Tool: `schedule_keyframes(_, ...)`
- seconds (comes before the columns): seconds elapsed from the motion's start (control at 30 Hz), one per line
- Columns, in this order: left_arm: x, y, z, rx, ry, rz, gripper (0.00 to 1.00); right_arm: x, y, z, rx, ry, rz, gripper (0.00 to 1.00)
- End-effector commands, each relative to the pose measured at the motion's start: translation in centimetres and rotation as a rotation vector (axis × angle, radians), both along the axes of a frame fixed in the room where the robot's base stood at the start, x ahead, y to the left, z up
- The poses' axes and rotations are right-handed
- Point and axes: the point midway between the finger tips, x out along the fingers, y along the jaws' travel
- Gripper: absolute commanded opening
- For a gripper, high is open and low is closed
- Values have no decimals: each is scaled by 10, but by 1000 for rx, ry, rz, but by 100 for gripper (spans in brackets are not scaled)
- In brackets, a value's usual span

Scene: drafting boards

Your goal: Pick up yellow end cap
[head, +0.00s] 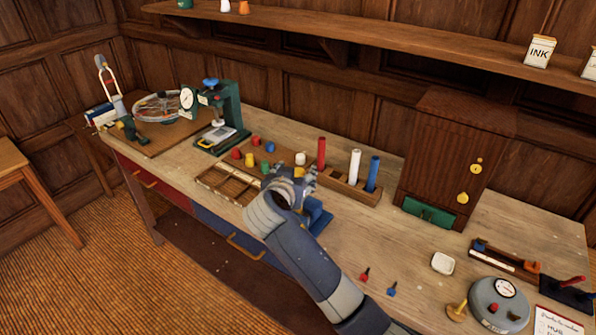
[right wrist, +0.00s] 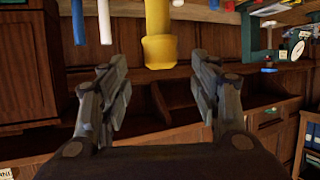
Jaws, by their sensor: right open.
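My right gripper (head: 304,180) is over the bench beside the wooden parts rack. In the right wrist view its fingers (right wrist: 158,85) are apart with nothing between the tips. Another small yellow piece (head: 249,160) stands among red, green and blue caps left of the gripper. My left gripper is not in view.
Red (head: 321,153), white (head: 354,167) and blue (head: 373,174) tubes stand upright close right of the gripper. A wooden cabinet (head: 438,160) stands farther right. A divided tray (head: 210,180) and green press (head: 231,105) are left. Bare benchtop (head: 400,235) lies right of the forearm.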

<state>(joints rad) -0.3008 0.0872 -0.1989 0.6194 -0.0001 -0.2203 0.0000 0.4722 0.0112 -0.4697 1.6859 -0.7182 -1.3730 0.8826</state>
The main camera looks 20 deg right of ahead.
Motion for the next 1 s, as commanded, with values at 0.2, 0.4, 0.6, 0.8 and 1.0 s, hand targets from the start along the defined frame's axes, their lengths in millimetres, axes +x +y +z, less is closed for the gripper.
schedule_keyframes(0.2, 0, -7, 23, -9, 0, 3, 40, 23, -13, -5, -5, 3, 0, 57)
schedule_keyframes(0.4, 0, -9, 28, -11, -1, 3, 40, 35, -19, -14, -1, 2, 2, 57)
schedule_keyframes(0.6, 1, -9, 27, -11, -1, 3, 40, 37, -19, -16, 0, 1, 2, 57)
schedule_keyframes(0.8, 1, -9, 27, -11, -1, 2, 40, 36, -19, -16, 0, 1, 2, 26)
schedule_keyframes(1.0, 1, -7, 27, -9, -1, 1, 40, 36, -19, -16, 0, 1, 2, 9)
